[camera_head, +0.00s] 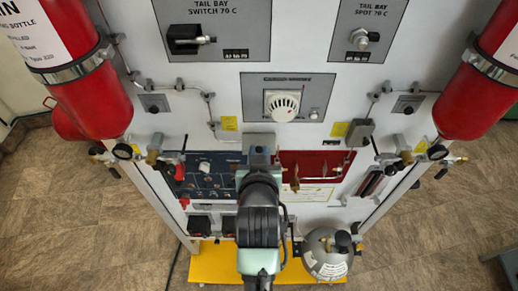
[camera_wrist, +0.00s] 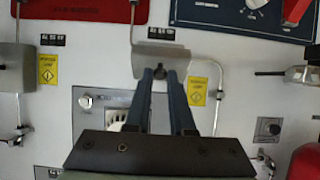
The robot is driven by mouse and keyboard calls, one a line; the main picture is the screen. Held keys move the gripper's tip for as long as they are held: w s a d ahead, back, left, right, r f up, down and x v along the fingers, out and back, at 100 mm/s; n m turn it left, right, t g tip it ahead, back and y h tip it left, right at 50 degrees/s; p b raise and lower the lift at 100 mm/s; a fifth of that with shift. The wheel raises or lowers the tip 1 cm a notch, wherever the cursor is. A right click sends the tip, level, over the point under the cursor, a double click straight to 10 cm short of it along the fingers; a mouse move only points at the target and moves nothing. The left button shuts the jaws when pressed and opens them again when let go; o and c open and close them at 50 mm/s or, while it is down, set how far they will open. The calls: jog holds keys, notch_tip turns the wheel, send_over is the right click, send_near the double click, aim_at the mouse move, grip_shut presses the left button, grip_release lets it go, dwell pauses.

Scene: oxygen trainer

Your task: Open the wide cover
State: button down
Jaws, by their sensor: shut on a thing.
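The wide cover is a small light-grey plate (camera_wrist: 166,52) on the white wall panel, in the middle of the wrist view. In the head view its grey top (camera_head: 259,140) shows just beyond my gripper (camera_head: 262,158). In the wrist view my gripper's two long dark fingers (camera_wrist: 160,73) reach to the lower edge of the cover and are shut on a small dark part there. The fingers hide that part and some of the edge. The cover's exact tilt is hard to tell.
A blue panel (camera_head: 205,172) and a red panel (camera_head: 312,165) lie on either side of my arm. Red bottles (camera_head: 85,90) flank the board. A grey sphere (camera_head: 325,255) stands at lower right.

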aim_at(259, 138)
jog(key=r+g, duration=0.1)
jog(key=w+r+g, duration=0.1)
jog(key=g, duration=0.1)
jog(key=r+g, duration=0.1)
jog(key=g, duration=0.1)
jog(key=shift+w+r, duration=0.25)
jog(key=shift+w, duration=0.15)
jog(key=shift+w+r+g, duration=0.25)
jog(key=shift+w+g, duration=0.1)
jog(key=shift+g, duration=0.5)
jog(key=shift+w+r+g, duration=0.25)
jog(key=shift+w+g, duration=0.05)
jog(key=shift+g, duration=0.55)
jog(key=c, duration=0.8)
grip_release()
